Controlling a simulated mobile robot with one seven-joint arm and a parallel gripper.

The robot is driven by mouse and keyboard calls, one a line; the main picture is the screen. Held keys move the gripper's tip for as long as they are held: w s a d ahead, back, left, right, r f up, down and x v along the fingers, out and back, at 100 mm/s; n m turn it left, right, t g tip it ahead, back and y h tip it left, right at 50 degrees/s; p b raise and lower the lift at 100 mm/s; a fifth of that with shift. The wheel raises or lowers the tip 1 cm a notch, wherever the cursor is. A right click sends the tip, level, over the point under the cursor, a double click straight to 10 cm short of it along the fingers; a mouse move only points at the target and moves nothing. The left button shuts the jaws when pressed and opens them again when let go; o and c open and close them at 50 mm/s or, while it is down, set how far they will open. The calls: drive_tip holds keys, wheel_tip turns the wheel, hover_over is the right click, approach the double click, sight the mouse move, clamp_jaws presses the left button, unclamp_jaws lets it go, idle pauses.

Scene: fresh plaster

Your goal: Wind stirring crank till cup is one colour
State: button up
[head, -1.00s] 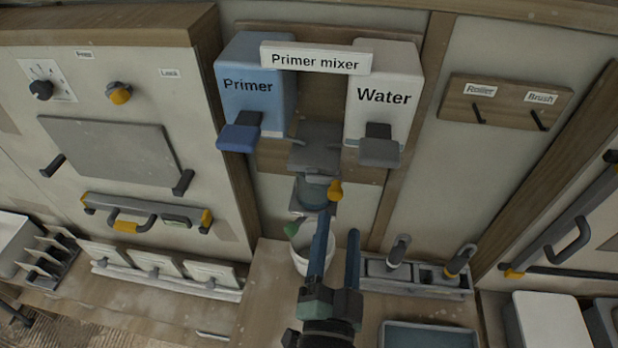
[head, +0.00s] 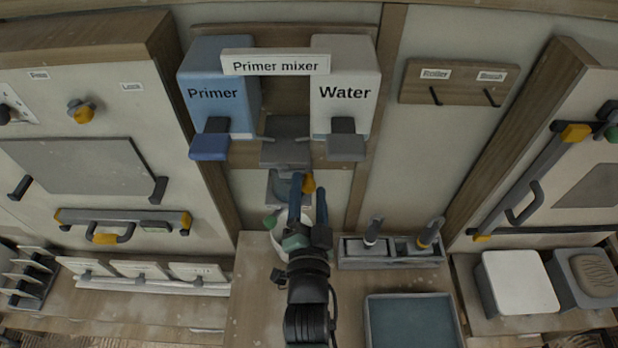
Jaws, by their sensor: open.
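The primer mixer (head: 275,66) hangs on the back wall, with a blue Primer tank (head: 214,108) and a white Water tank (head: 345,108). Below its grey middle part sits the mixing cup (head: 281,188), showing dull blue-grey; whether its contents are one colour is too small to tell. A yellow-orange crank knob (head: 309,182) is at the cup's right side. My gripper (head: 308,188) is open, its dark blue fingers pointing up at the knob. The knob appears between or just behind the fingertips; contact cannot be told. The fingers hide part of the cup's right side.
A white bucket (head: 282,241) stands under the cup, partly behind my gripper, with a green knob (head: 270,221) above it. A grey holder (head: 390,260) with two handled tools is to the right. A blue-grey tray (head: 412,300) lies in front.

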drive_tip(key=shift+w, duration=1)
drive_tip(key=shift+s+f, duration=0.1)
drive_tip(key=shift+f, duration=0.1)
clamp_jaws()
